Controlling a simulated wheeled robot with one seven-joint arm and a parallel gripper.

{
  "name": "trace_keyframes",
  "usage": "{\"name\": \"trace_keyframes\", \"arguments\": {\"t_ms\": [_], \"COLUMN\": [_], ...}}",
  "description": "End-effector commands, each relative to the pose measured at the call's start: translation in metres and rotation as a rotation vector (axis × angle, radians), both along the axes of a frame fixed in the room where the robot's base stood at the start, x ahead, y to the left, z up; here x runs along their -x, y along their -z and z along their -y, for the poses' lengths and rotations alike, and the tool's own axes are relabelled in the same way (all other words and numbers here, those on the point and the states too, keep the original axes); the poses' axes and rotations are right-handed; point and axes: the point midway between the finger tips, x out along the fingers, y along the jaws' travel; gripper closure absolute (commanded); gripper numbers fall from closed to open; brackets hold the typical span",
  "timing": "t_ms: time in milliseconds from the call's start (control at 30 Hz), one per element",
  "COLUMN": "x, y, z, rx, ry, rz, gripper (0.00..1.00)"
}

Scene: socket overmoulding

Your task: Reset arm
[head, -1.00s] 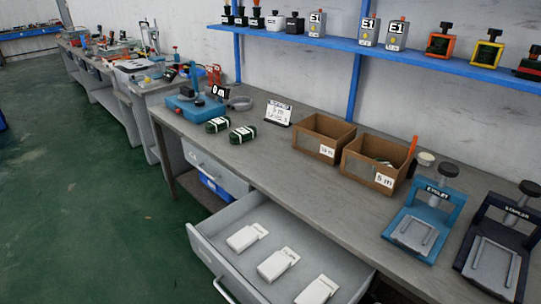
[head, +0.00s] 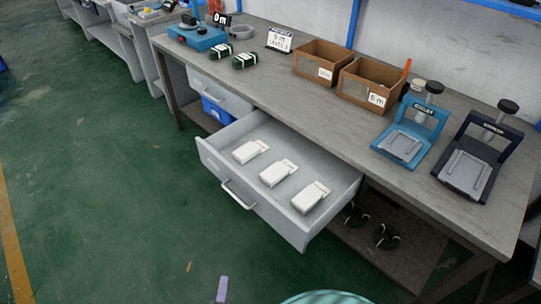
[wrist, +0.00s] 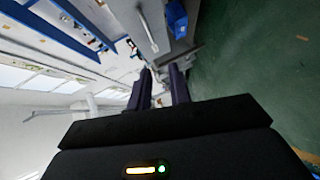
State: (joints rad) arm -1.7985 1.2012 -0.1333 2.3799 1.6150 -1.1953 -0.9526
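My gripper (wrist: 161,75) shows in the wrist view with two dark purple fingers standing apart and nothing between them. It points past the workbench into the room, away from any object. In the head view only a small purple piece (head: 222,290), apparently a part of my gripper, shows at the bottom edge. The rest of the arm is mostly hidden there.
The workbench (head: 300,95) has an open drawer (head: 236,197) sticking out, with white blocks (head: 279,173) inside. On top are cardboard bins (head: 369,84), a blue press (head: 411,137) and a dark press (head: 477,155). The green floor (head: 95,190) at left is clear.

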Motion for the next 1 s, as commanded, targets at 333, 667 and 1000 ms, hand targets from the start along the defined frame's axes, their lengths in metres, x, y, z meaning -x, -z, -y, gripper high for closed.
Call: {"name": "trace_keyframes", "arguments": {"t_ms": [333,667,1000], "x": [-0.022,-0.064,-0.115], "y": [0.007,0.006,-0.025], "z": [-0.004,-0.003,0.017], "rx": [-0.116,-0.354,-0.669], "ry": [0.082,0.244,0.432], "rz": [-0.165,-0.440,-0.731], "gripper": [0.80,0.80,0.80]}}
